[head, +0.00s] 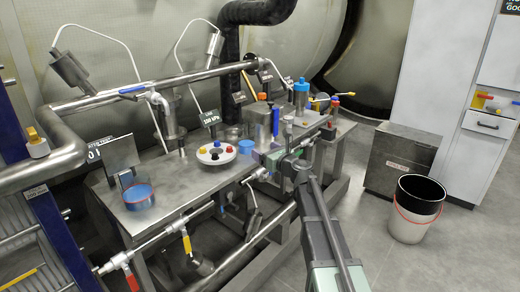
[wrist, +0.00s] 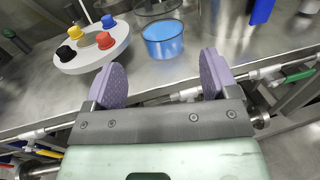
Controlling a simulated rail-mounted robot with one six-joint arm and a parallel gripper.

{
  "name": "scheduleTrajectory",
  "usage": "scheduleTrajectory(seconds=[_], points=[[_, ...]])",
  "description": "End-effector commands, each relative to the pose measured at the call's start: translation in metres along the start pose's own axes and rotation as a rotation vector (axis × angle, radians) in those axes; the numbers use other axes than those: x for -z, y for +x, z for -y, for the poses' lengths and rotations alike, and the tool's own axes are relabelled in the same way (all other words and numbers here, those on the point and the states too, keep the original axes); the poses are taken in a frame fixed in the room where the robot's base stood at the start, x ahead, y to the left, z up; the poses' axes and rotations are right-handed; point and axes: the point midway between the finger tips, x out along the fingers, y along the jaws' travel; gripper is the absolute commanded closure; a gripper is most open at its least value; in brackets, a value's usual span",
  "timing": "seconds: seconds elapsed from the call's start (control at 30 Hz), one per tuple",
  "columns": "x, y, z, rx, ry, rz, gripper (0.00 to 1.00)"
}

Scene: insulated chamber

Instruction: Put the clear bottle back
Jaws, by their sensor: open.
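My gripper (wrist: 163,78) is open and empty, with its two purple fingers spread over the front edge of the steel bench (wrist: 50,100). In the head view my gripper (head: 272,157) is at the bench's front edge. A small blue cup (wrist: 163,42) stands just beyond the gap between the fingers, apart from them; it also shows in the head view (head: 245,147). A see-through round vessel (wrist: 156,8) is partly visible behind it, cut off by the top edge. I cannot tell whether this is the clear bottle; no other clear bottle can be made out.
A round white holder (wrist: 92,50) with several coloured caps stands left of the cup, also in the head view (head: 216,155). A wider blue container (head: 139,197) stands on the bench's left part. Pipes and valves run along the front edge. A bucket (head: 416,210) stands on the floor.

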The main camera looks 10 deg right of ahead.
Motion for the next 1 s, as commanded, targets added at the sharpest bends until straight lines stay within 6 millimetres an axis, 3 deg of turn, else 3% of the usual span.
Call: scheduleTrajectory(seconds=[0.13,0.2,0.27,0.33,0.37,0.43,0.53,0.6,0.7,0.8,1.0], points=[[0.000,0.000,0.000,-0.001,-0.002,-0.001,0.20],[0.003,-0.003,-0.010,-0.023,-0.056,-0.018,0.20],[0.013,-0.011,-0.034,-0.089,-0.204,-0.067,0.20],[0.036,-0.031,-0.080,-0.243,-0.513,-0.160,0.20],[0.051,-0.045,-0.103,-0.338,-0.681,-0.207,0.20],[0.092,-0.092,-0.153,-0.631,-1.112,-0.315,0.20],[0.144,-0.176,-0.192,-1.142,-1.623,-0.416,0.20],[0.163,-0.230,-0.199,-1.490,-1.836,-0.441,0.20],[0.172,-0.280,-0.198,-1.845,-1.956,-0.443,0.20],[0.172,-0.296,-0.194,-1.982,-1.979,-0.438,0.20],[0.172,-0.294,-0.193,-1.987,-1.981,-0.437,0.20]])
